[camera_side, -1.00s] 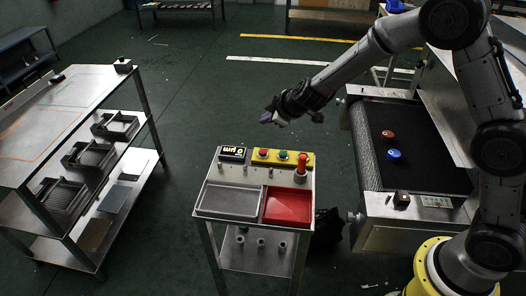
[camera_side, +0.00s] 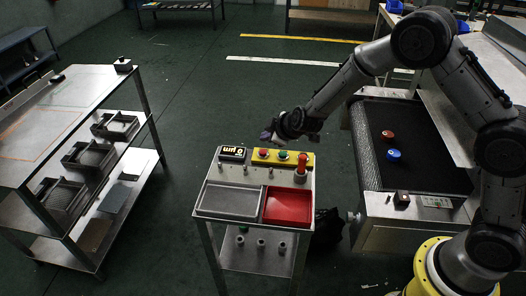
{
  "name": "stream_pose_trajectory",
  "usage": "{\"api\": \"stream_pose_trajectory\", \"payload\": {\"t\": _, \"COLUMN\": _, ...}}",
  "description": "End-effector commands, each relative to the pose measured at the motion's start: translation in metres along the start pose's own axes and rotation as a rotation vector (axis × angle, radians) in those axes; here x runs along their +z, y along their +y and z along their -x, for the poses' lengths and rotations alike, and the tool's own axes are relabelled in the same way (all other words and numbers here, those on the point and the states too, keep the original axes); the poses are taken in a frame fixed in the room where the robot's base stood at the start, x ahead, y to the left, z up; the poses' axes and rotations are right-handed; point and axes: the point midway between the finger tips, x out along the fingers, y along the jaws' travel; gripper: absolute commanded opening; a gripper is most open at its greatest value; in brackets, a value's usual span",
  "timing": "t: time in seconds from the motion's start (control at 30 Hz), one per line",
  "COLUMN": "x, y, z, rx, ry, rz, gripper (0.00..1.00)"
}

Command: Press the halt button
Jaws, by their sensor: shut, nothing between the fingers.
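A small stand (camera_side: 254,212) in the middle carries a yellow button box (camera_side: 273,163) at its back edge. On the box are a red button (camera_side: 263,153) at the left and a green button (camera_side: 283,156) to its right, with more red at the right end. I see no readable label that says which one is the halt button. My gripper (camera_side: 267,136) is shut and empty. It appears just above the box's left part in the picture, near the red button, with a gap of dark floor between. Its true height over the box is hard to tell.
A lit display (camera_side: 232,153) sits left of the box, and a red-topped post (camera_side: 301,168) stands at the right. A grey tray (camera_side: 230,214) and a red tray (camera_side: 304,187) lie in front. The dryer belt (camera_side: 433,165) at right holds a red piece (camera_side: 388,134) and a blue piece (camera_side: 393,155).

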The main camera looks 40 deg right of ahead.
Motion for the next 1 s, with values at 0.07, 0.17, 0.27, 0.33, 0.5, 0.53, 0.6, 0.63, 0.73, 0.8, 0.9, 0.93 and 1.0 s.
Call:
{"api": "stream_pose_trajectory", "payload": {"t": 0.07, "x": 0.005, "y": -0.005, "z": -0.007, "rx": -0.001, "ry": -0.003, "rz": 0.001, "gripper": 0.00}}
{"api": "stream_pose_trajectory", "payload": {"t": 0.17, "x": 0.009, "y": -0.009, "z": -0.013, "rx": 0.000, "ry": -0.002, "rz": 0.001, "gripper": 0.00}}
{"api": "stream_pose_trajectory", "payload": {"t": 0.27, "x": 0.012, "y": -0.012, "z": -0.016, "rx": -0.001, "ry": -0.001, "rz": 0.000, "gripper": 0.00}}
{"api": "stream_pose_trajectory", "payload": {"t": 0.33, "x": 0.013, "y": -0.013, "z": -0.017, "rx": -0.001, "ry": -0.001, "rz": 0.000, "gripper": 0.00}}
{"api": "stream_pose_trajectory", "payload": {"t": 0.5, "x": 0.013, "y": -0.013, "z": -0.018, "rx": 0.000, "ry": 0.000, "rz": 0.000, "gripper": 0.00}}
{"api": "stream_pose_trajectory", "payload": {"t": 0.53, "x": 0.013, "y": -0.013, "z": -0.018, "rx": 0.000, "ry": 0.000, "rz": 0.000, "gripper": 0.00}}
{"api": "stream_pose_trajectory", "payload": {"t": 0.6, "x": 0.013, "y": -0.013, "z": -0.018, "rx": 0.000, "ry": 0.000, "rz": 0.000, "gripper": 0.00}}
{"api": "stream_pose_trajectory", "payload": {"t": 0.63, "x": 0.013, "y": -0.013, "z": -0.018, "rx": 0.000, "ry": 0.000, "rz": 0.000, "gripper": 0.00}}
{"api": "stream_pose_trajectory", "payload": {"t": 0.73, "x": 0.013, "y": -0.013, "z": -0.018, "rx": 0.000, "ry": 0.000, "rz": 0.000, "gripper": 0.00}}
{"api": "stream_pose_trajectory", "payload": {"t": 0.8, "x": 0.013, "y": -0.013, "z": -0.018, "rx": 0.000, "ry": -0.001, "rz": 0.000, "gripper": 0.00}}
{"api": "stream_pose_trajectory", "payload": {"t": 0.9, "x": 0.013, "y": -0.013, "z": -0.018, "rx": 0.000, "ry": -0.001, "rz": 0.000, "gripper": 0.00}}
{"api": "stream_pose_trajectory", "payload": {"t": 0.93, "x": 0.013, "y": -0.013, "z": -0.018, "rx": 0.000, "ry": -0.001, "rz": 0.000, "gripper": 0.00}}
{"api": "stream_pose_trajectory", "payload": {"t": 1.0, "x": 0.013, "y": -0.013, "z": -0.018, "rx": 0.000, "ry": -0.001, "rz": 0.000, "gripper": 0.00}}
